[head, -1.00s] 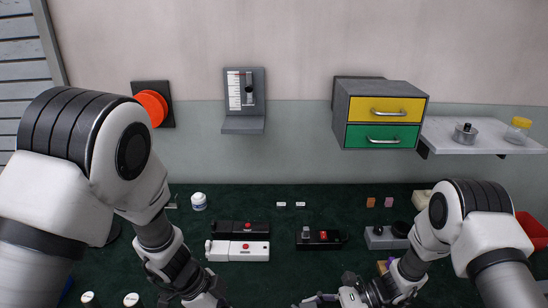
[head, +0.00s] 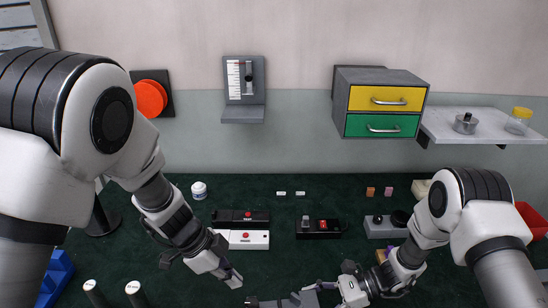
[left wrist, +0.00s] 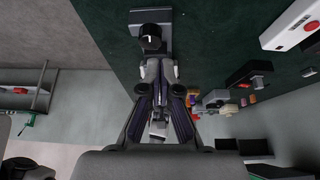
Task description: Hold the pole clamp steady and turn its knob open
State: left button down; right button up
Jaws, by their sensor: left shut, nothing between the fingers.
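The pole clamp (head: 283,302) shows as a grey piece at the bottom edge of the head view, partly cut off. My right gripper (head: 313,291) is at its right end and appears shut on it. My left gripper (head: 235,280) is shut and empty, above and to the left of the clamp, apart from it in the head view. In the left wrist view, the closed fingers (left wrist: 160,68) point toward a grey part with a black knob (left wrist: 150,38), which seems to be the clamp. The fingers hide part of it, and I cannot tell whether they touch the knob.
A white box with a red button (head: 248,240) lies behind my left gripper, with a black one (head: 318,229) to its right. White-topped cylinders (head: 134,288) and a blue bin (head: 54,278) stand front left. A grey block with black knobs (head: 385,230) is back right.

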aim_at(252, 306)
pick_arm(q)
notch_tip(252, 306, down, 6)
jog(key=shift+f, duration=0.1)
jog(key=shift+d, duration=0.15)
dwell(0.7)
jog(key=shift+s, duration=0.25)
jog(key=shift+s, duration=0.5)
jog(key=shift+s, duration=0.6)
